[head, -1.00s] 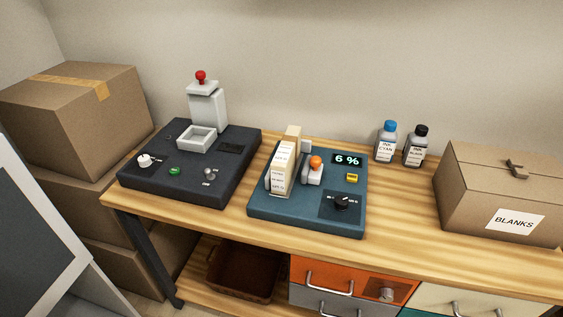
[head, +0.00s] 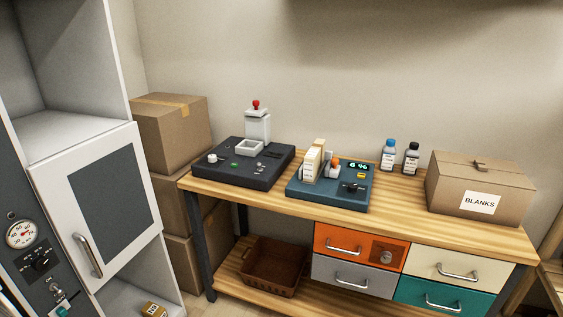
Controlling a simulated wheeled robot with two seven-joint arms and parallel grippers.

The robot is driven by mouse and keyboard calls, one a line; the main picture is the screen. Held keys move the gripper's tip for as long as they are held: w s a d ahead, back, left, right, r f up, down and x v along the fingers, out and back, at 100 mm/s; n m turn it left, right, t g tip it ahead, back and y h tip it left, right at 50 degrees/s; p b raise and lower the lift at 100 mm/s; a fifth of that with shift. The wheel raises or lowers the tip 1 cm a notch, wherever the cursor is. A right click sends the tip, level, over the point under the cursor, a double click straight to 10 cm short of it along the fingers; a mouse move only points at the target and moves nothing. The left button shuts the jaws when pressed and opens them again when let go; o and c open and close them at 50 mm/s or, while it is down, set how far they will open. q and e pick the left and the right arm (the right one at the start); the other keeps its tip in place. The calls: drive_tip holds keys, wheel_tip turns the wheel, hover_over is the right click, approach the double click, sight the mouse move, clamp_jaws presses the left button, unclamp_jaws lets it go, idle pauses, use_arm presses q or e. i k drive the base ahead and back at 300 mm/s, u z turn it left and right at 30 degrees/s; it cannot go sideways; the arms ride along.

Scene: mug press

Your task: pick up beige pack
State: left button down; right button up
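A beige upright block with a white label (head: 312,165) stands on the left part of the blue device (head: 330,197) on the workbench; I cannot tell for sure that it is the beige pack. Neither of my grippers is in view.
The workbench (head: 400,212) also carries a dark press (head: 240,172), two ink bottles (head: 388,156) and a BLANKS carton (head: 480,185). Drawers and a brown basket (head: 272,268) are below. The cabinet door (head: 95,190) stands at the left, beside stacked cartons (head: 170,135).

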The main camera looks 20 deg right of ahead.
sight(313, 160)
drive_tip(key=u, duration=0.5)
drive_tip(key=i, duration=0.95)
drive_tip(key=z, duration=0.35)
drive_tip(key=i, duration=0.85)
drive_tip(key=z, duration=0.85)
